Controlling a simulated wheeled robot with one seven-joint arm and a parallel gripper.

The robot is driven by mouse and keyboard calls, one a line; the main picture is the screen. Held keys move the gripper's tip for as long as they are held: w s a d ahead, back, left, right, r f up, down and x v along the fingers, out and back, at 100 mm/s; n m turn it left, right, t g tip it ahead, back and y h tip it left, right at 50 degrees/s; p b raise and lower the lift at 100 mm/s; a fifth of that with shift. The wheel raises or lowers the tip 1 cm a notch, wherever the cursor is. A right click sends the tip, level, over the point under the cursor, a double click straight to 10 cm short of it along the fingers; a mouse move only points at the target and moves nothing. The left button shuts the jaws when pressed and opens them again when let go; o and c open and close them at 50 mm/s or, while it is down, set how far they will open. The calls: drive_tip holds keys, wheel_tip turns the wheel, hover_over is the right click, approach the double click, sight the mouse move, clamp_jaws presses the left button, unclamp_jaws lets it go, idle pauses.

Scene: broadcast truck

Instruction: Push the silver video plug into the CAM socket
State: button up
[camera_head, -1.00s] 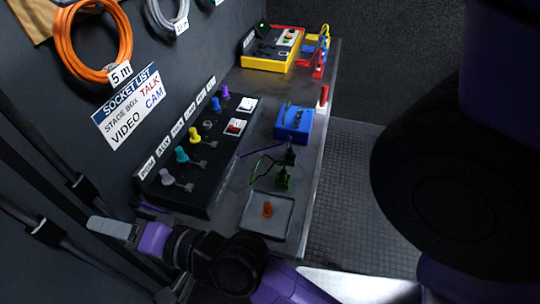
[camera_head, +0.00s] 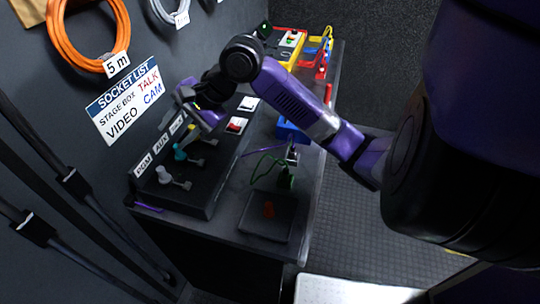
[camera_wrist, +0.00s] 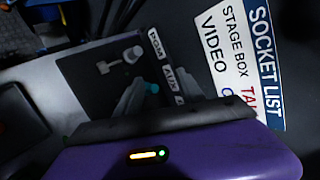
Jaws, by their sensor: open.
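My gripper (camera_head: 190,108) is over the sloped black socket panel (camera_head: 190,196). Its two grey fingers are apart, and in the wrist view my gripper (camera_wrist: 160,88) has the teal plug (camera_wrist: 153,88) showing between or beyond them. A pale grey plug (camera_head: 163,174) stands in the panel near the PGM label; it also shows in the wrist view (camera_wrist: 133,54). I cannot tell whether it is the silver video plug. A teal plug (camera_head: 181,152) stands by the AUX label. My arm hides the panel's far sockets, and the CAM label cannot be read there.
The socket list sign (camera_head: 129,104) on the wall pairs VIDEO with CAM. A black tray (camera_head: 266,216) with an orange piece, a green connector (camera_head: 286,177) and a blue box (camera_head: 291,131) are on the bench. My forearm spans the bench's right edge.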

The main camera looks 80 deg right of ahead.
drive_tip(key=s+d+f+m+g+h, duration=0.1)
drive_tip(key=s+d+f+m+g, duration=0.25)
drive_tip(key=s+d, duration=0.6)
drive_tip(key=m+g+b, duration=0.1)
drive_tip(key=m+g, duration=0.2)
drive_tip(key=g, duration=0.2)
hover_over(294, 147)
wheel_tip(294, 147, down, 3)
drive_tip(key=shift+a+r+h, duration=0.1)
drive_tip(key=shift+r+h, duration=0.05)
drive_tip(key=shift+h, duration=0.15)
drive_tip(key=f, duration=0.7)
drive_tip(key=shift+d+f+b, duration=0.2)
drive_tip(key=shift+b, duration=0.15)
drive_tip(key=shift+c, duration=0.3)
clamp_jaws()
